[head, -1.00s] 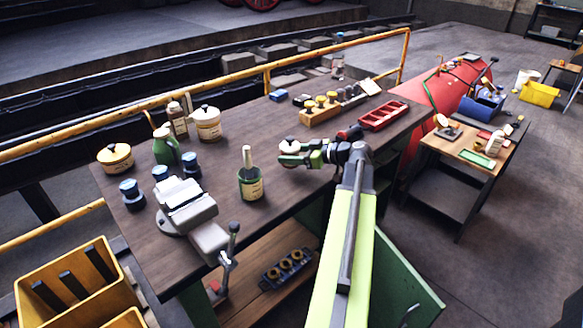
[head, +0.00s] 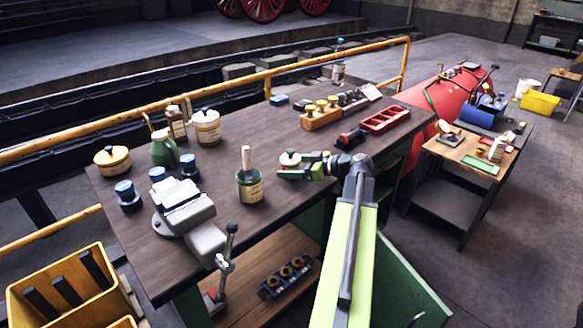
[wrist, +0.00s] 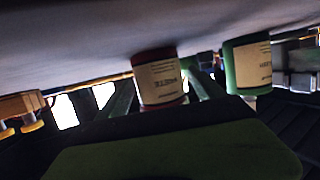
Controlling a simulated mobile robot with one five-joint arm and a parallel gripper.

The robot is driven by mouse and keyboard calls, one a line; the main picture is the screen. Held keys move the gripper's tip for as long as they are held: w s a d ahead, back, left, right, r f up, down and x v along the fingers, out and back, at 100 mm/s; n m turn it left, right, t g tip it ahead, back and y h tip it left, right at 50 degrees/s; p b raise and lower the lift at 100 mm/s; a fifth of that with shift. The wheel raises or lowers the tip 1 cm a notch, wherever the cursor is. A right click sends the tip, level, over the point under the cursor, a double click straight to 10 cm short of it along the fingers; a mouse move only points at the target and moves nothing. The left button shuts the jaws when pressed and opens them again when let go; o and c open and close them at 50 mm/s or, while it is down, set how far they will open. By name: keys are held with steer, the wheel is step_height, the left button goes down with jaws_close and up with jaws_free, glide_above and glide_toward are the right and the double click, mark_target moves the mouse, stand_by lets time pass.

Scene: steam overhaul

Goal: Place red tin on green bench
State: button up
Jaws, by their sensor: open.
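The red tin (wrist: 157,80) has a cream label and sits between the fingers of my gripper (wrist: 163,88) in the wrist view, which looks upside down. The gripper is open around it. The tin's base appears to meet the bench top. In the head view its pale lid (head: 290,158) shows at the gripper (head: 302,170), whose fingers partly hide its body. The green bench (head: 240,128) has a dark top and green sides. The tin is near its front edge, right of a green tin (head: 250,187), also in the wrist view (wrist: 247,64).
A vise (head: 185,210), bottles and a cream pot (head: 206,127) stand on the bench's left part. A red tray (head: 386,118) and a wooden block with knobs (head: 321,115) are behind my gripper. A smaller bench (head: 456,152) stands to the right. The bench top's middle is clear.

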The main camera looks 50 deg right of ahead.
steer(key=shift+s+r, duration=0.1)
steer(key=shift+r, duration=0.1)
steer(key=p+v, duration=0.3)
steer(key=v, duration=0.8)
steer(key=shift+s+p, duration=0.2)
steer(key=shift+p, duration=0.15)
steer(key=shift+s+d, duration=0.1)
steer(key=shift+s, duration=0.05)
steer(key=shift+f, duration=0.1)
